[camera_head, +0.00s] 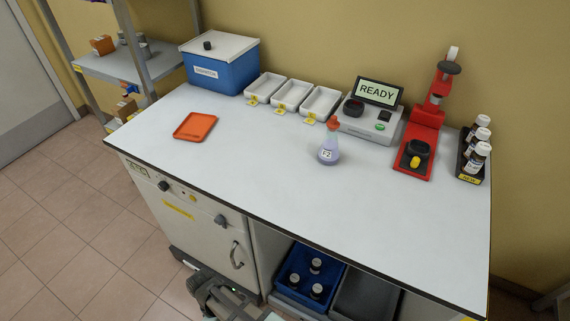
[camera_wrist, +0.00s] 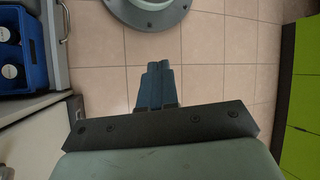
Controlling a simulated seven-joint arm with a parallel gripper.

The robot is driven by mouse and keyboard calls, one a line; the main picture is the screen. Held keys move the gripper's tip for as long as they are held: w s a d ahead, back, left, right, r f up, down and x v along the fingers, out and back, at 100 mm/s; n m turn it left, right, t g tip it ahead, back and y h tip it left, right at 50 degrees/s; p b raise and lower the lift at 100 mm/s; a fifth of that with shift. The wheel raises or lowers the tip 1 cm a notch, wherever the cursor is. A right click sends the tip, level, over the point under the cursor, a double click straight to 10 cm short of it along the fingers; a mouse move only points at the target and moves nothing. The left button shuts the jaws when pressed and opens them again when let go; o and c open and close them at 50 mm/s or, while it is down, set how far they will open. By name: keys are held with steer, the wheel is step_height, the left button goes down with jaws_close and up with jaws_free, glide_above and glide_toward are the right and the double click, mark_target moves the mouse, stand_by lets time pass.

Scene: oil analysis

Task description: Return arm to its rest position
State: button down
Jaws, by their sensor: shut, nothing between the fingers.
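My gripper (camera_wrist: 158,68) shows in the wrist view with its two dark fingers pressed together and nothing between them. It hangs over bare tiled floor, beside the counter and apart from any object. In the head view, part of my arm shows at the bottom edge, in front of the cabinet; the fingertips cannot be made out there.
Below is a blue bottle bin (camera_wrist: 37,45). Green cabinets (camera_wrist: 305,100) stand right in the wrist view.

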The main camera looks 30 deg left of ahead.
steer(key=w+d+f+m+g+y, duration=0.1)
steer(key=w+d+f+m, duration=0.35)
steer(key=w+d, duration=0.5)
steer(key=w+d+f+m+g+y, duration=0.1)
steer(key=w+d+f+m+g, duration=0.15)
steer(key=w+d+m, duration=0.65)
steer(key=s+d+f+m+y, duration=0.2)
steer(key=d+m, duration=0.1)
steer(key=d, duration=1)
steer(key=s+d+f+m+y, duration=0.2)
steer(key=s+d+m, duration=0.1)
steer(key=d, duration=1)
steer(key=shift+m, duration=0.55)
steer(key=shift+f, duration=0.1)
